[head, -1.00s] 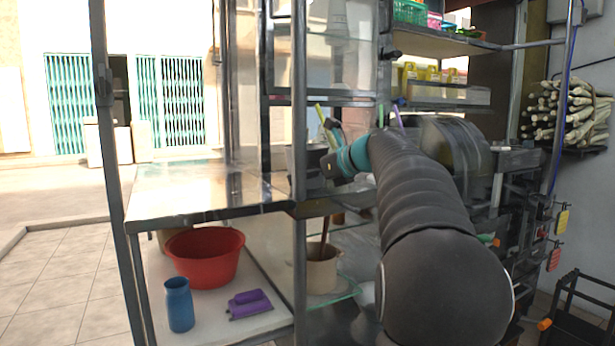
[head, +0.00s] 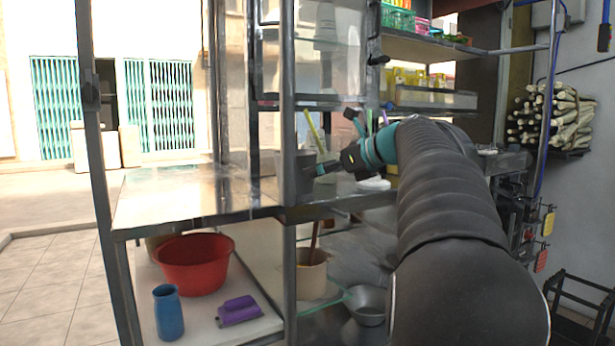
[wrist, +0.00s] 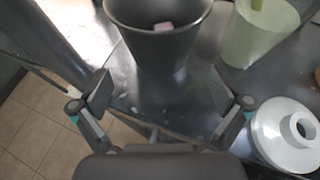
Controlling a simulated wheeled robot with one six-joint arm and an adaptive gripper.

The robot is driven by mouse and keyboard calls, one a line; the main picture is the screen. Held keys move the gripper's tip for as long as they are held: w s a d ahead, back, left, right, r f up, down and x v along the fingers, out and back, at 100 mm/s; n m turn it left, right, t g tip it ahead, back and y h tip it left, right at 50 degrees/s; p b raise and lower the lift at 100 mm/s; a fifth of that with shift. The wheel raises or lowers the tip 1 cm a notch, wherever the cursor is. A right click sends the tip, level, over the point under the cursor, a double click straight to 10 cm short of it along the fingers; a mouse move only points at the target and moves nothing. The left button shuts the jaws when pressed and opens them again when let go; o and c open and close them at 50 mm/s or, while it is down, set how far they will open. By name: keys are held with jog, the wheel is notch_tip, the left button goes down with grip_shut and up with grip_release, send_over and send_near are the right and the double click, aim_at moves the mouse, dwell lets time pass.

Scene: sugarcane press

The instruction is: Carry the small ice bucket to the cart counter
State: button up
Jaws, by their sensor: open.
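The small ice bucket, dark grey, (wrist: 158,45) stands upright on the metal cart counter (head: 185,196), at its right end. A small pink piece shows inside it in the wrist view. In the head view the bucket (head: 304,178) is partly hidden behind a post. In the head view my gripper (head: 328,166) is just right of the bucket.
A pale green cup (wrist: 260,35) and a white ring-shaped part (wrist: 287,135) stand close to the bucket's right. A vertical post (head: 288,90) rises in front of the counter. The counter's left part is bare. A red basin (head: 194,265) sits on the shelf below.

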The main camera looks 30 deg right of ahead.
jog(key=shift+v, duration=1.65)
